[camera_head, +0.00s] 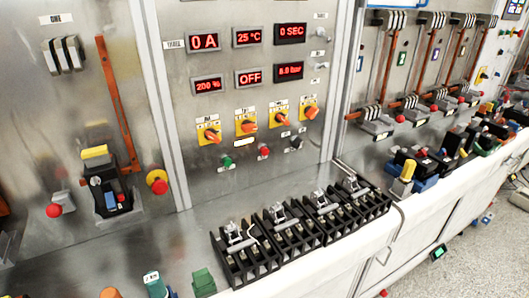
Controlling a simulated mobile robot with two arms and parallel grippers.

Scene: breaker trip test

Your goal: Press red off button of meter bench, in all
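The meter bench panel (245,95) stands upright in the middle of the view. Its red button (264,151) is in the lower row, with a green button (227,161) to its left and a small dark switch (296,143) to its right. Above the row are several orange rotary knobs on yellow plates. The red digital displays above read 0 A, 25 °C, 0 SEC, 200 %, 8.0 bar and OFF (249,77). Neither of my grippers is in view, and nothing covers the red button.
Black terminal blocks (245,254) line the ledge below the panel. A red button on a yellow base (157,181) and a yellow-handled black device (104,184) are on the left panel. Copper bars and more red buttons fill the right panel.

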